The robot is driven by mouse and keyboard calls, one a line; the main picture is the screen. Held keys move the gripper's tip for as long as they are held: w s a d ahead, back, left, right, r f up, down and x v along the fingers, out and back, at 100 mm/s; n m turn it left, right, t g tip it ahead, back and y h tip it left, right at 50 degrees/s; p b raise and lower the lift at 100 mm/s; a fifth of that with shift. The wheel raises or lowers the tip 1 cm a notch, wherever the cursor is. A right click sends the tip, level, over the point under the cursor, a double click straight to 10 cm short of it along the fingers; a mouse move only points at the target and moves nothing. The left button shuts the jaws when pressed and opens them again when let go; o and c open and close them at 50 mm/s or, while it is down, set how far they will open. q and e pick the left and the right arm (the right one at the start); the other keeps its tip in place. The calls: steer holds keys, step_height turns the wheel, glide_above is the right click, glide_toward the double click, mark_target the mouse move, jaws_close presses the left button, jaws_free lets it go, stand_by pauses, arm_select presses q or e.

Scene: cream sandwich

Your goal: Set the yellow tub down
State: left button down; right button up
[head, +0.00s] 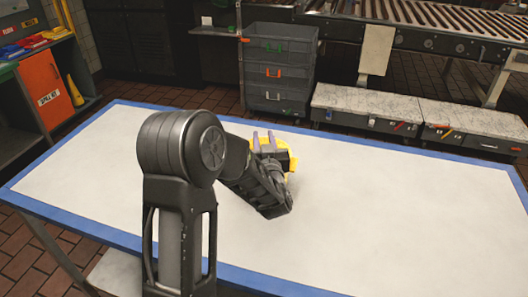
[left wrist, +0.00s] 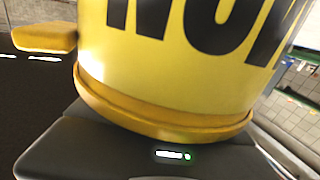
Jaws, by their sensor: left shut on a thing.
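The yellow tub (head: 292,164) is at my left gripper (head: 264,141), over the middle of the white table, mostly hidden behind my arm and gripper in the head view. In the left wrist view the tub (left wrist: 160,75) fills the upper middle, with large black letters and a raised yellow rim close to the gripper body. My left gripper is shut on the tub. I cannot tell whether the tub touches the tabletop. My right gripper does not show.
The white table (head: 400,210) has a blue edge and is bare to the right and left of the tub. Behind it stand a grey drawer cart (head: 280,75), low white-topped units (head: 365,104) and a roller conveyor (head: 430,25). An orange cabinet (head: 46,88) is at the far left.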

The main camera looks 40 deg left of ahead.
arm_select(q)
step_height(320, 180, up, 10)
steer(key=shift+b, duration=0.3)
steer(key=shift+f, duration=0.1)
stand_by(0.5)
